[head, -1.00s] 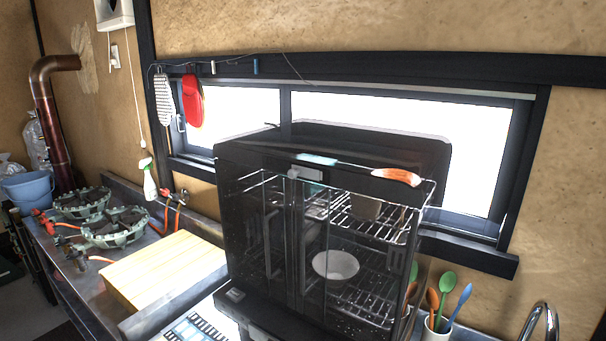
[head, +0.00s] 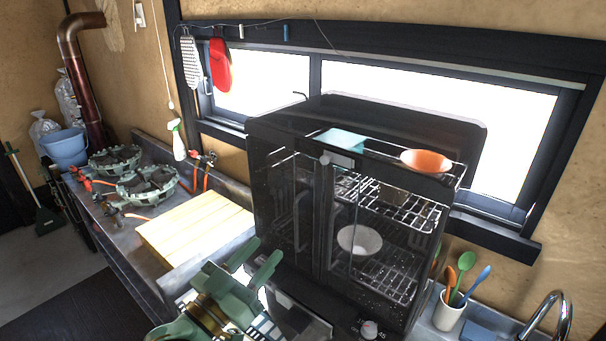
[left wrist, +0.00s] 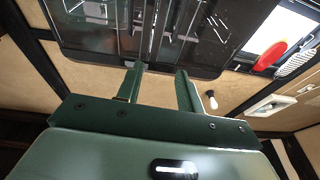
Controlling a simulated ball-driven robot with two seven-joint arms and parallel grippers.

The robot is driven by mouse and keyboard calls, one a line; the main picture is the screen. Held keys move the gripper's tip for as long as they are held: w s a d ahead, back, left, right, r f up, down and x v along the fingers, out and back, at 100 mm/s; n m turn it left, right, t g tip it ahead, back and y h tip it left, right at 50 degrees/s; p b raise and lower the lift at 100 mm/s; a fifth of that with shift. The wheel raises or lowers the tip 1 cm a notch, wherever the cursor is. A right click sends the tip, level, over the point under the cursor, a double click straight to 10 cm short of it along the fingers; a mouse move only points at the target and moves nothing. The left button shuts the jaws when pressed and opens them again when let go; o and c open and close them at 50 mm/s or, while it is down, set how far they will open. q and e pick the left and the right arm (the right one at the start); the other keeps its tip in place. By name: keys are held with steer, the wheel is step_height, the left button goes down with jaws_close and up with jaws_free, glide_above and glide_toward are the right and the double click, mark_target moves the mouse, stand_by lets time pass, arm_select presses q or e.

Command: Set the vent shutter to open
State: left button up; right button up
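A white framed box (left wrist: 270,105), which looks like the vent, shows at the right of the left wrist view. Its shutter's position is too small to tell. In the head view, only a small white piece (head: 140,15) with a hanging cord (head: 165,75) shows on the left wall at the top edge. My left gripper (head: 254,261) is at the bottom of the head view, low in front of the cabinet and well away from the wall. Its two green fingers are apart and empty, as the left wrist view (left wrist: 158,85) also shows. My right gripper is not in view.
A black glass-doored cabinet (head: 290,195) with wire shelves and bowls stands close beyond my left gripper. A wooden board (head: 195,220), green burners (head: 145,185), a spray bottle (head: 178,140) and a copper pipe (head: 85,90) are to the left. A cup of utensils (head: 448,312) stands right.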

arm_select(q)
steer(key=h, duration=0.2)
glide_toward(322, 162)
steer(key=shift+t, duration=0.6)
steer(key=p+x, duration=0.1)
steer(key=x, duration=0.4)
steer(key=p+x, duration=0.1)
steer(key=x, duration=0.2)
steer(key=shift+d+f+p, duration=0.3)
steer(key=shift+f+p, duration=0.05)
steer(key=shift+y, duration=0.3)
jaws_close()
